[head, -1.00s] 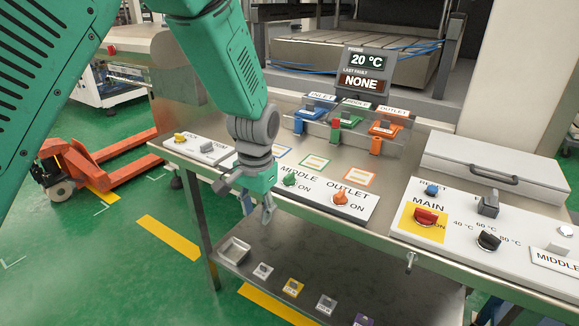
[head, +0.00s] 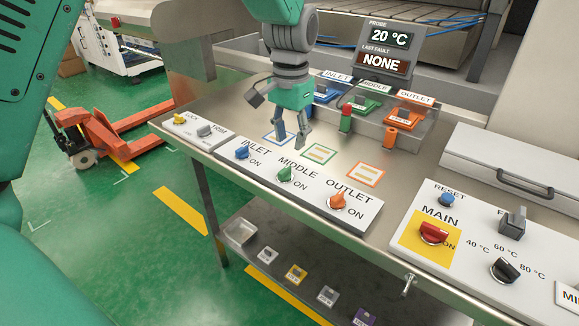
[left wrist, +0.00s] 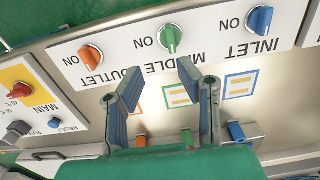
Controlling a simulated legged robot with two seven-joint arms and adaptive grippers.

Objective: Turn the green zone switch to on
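The green zone switch (head: 286,174), labelled MIDDLE, sits on the white panel between the blue INLET switch (head: 242,152) and the orange OUTLET switch (head: 337,202). It also shows in the left wrist view (left wrist: 169,38), where its ridge runs roughly up and down the picture and ON is printed to its left. My left gripper (head: 290,143) is open and empty, pointing down just behind the panel. In the left wrist view its fingertips (left wrist: 158,70) are apart, below the green switch and not touching it. My right gripper is not in view.
A red MAIN switch (head: 433,234) and a black temperature knob (head: 504,270) stand on the panel at right. Behind my gripper are coloured clamps and a display (head: 386,50) reading 20 °C. A lower shelf holds small tagged blocks. The tabletop around the coloured squares is clear.

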